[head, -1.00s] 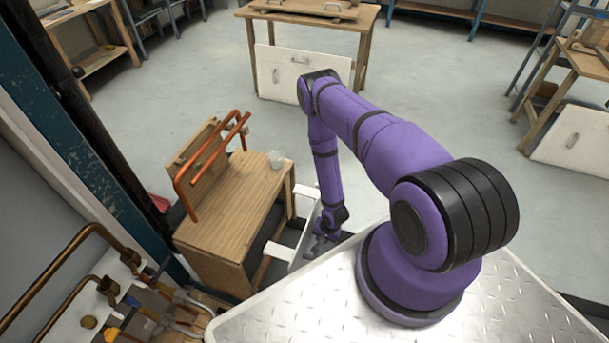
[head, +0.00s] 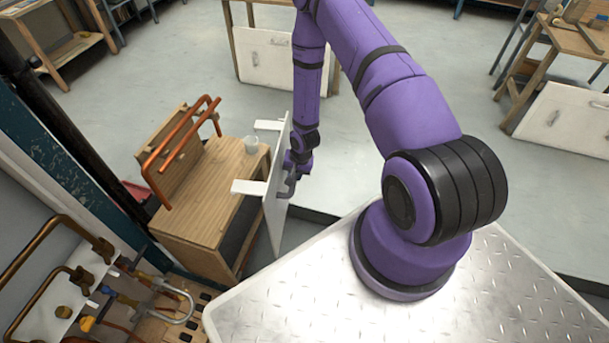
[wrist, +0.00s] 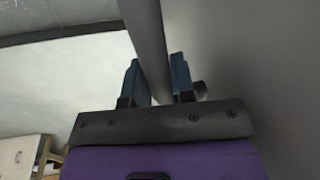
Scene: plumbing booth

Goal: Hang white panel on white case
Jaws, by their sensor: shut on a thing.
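The white panel (head: 277,192) is held upright, seen nearly edge-on, at the right side of the wooden bench (head: 205,195). Two white hook arms (head: 248,187) (head: 268,125) stick out left from its top towards the bench top. My gripper (head: 291,184) is on the panel's right side. In the wrist view, my gripper's blue fingers (wrist: 160,82) are closed around a grey bar, the panel's handle (wrist: 148,35). The panel face (wrist: 245,65) fills the right of that view. I cannot make out a white case; the bench's right side is partly hidden by the panel.
A clear cup (head: 251,144) and bent copper pipes (head: 178,150) are on the bench. Pipes and tools (head: 125,295) lie at lower left. Other tables with white panels (head: 272,62) (head: 565,120) stand farther off. The floor (head: 420,75) between is open.

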